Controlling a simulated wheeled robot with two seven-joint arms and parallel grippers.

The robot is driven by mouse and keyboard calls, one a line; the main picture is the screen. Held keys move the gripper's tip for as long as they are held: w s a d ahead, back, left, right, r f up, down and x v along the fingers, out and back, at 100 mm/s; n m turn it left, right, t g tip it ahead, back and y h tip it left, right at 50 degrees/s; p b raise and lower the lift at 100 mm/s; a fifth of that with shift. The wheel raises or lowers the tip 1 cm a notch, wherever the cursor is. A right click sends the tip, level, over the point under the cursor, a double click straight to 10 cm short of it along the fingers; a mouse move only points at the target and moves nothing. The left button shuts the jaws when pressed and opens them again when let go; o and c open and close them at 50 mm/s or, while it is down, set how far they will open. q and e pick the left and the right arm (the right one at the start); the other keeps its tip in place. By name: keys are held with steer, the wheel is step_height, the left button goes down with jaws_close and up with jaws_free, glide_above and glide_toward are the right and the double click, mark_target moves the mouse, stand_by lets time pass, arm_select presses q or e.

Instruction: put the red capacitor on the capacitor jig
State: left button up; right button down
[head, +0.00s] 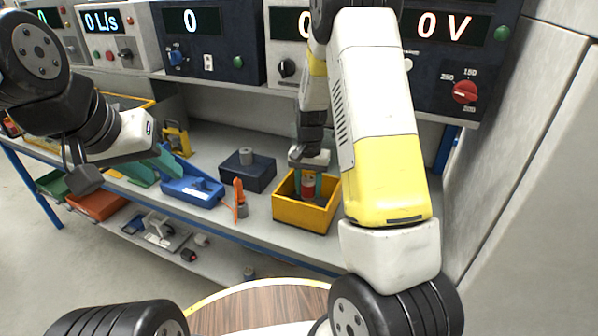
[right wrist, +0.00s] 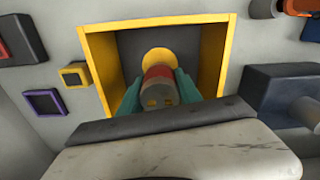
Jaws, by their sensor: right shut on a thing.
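The red capacitor (head: 308,187), a short cylinder with a red band and grey end, is upright inside the yellow bin (head: 290,214). My right gripper (head: 308,184) reaches down into the bin, its teal fingers shut on the capacitor's sides. In the right wrist view the capacitor (right wrist: 159,86) sits between both fingers, with a yellow disc behind it; I cannot tell whether it touches the bin floor. My left gripper (head: 158,166) is open and empty above the left part of the bench. I cannot be sure which fixture is the capacitor jig.
A dark blue block with a grey cylinder (head: 247,172) stands left of the bin. Meter boxes (head: 208,40) line the shelf above. A round wooden table top (head: 255,312) is in front.

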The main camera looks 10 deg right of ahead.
mark_target(308, 199)
steer(key=shift+f, duration=2.45)
steer(key=c, duration=0.7)
jaws_free()
steer(key=shift+c, duration=0.2)
